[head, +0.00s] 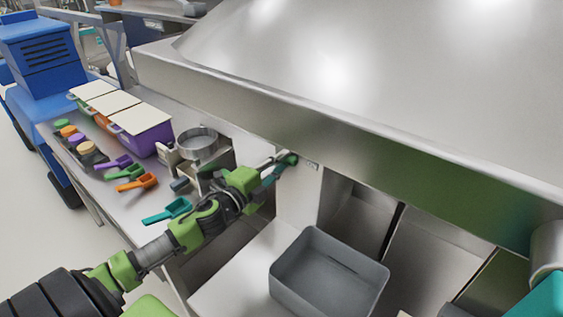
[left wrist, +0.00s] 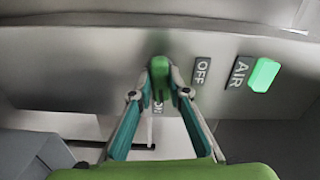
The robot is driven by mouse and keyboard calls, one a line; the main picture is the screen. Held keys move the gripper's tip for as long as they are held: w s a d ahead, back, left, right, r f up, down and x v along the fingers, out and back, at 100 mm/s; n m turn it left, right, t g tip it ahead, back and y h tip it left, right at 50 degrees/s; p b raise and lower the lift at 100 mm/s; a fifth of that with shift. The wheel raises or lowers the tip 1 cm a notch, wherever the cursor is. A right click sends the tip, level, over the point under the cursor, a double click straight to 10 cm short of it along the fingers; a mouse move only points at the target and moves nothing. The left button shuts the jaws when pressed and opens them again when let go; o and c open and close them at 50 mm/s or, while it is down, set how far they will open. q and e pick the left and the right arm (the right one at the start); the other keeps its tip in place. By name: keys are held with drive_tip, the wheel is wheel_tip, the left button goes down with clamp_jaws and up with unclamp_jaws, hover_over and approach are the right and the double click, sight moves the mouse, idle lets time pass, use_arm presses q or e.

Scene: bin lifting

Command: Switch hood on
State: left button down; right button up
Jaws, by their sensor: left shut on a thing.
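The steel hood (head: 350,125) spans the head view, its front edge running down to the right. In the left wrist view, a green knob (left wrist: 159,68) sits on the hood's panel between my fingers. An ON label (left wrist: 157,103) lies just below it, partly hidden by the knob and a finger. An OFF label (left wrist: 202,71) lies to its right. Further right is an AIR label (left wrist: 240,72) beside a bright green light or button (left wrist: 264,74). My left gripper (head: 283,163) reaches under the hood edge, shut on the knob.
An open grey bin (head: 330,268) stands below the hood. On the left bench are lidded boxes (head: 145,128), coloured scoops (head: 136,181) and a round metal sieve-like dish (head: 198,141) on a stand. A blue machine (head: 40,55) stands at the far left.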

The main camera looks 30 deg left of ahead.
use_arm(q)
drive_tip(key=shift+m, duration=0.7)
drive_tip(key=c, duration=1.9)
unclamp_jaws()
drive_tip(key=shift+s, duration=0.15)
drive_tip(key=s, duration=0.7)
drive_tip(key=s+a, duration=0.1)
drive_tip(key=s, duration=0.3)
drive_tip(key=shift+s, duration=0.35)
drive_tip(key=shift+d, duration=0.1)
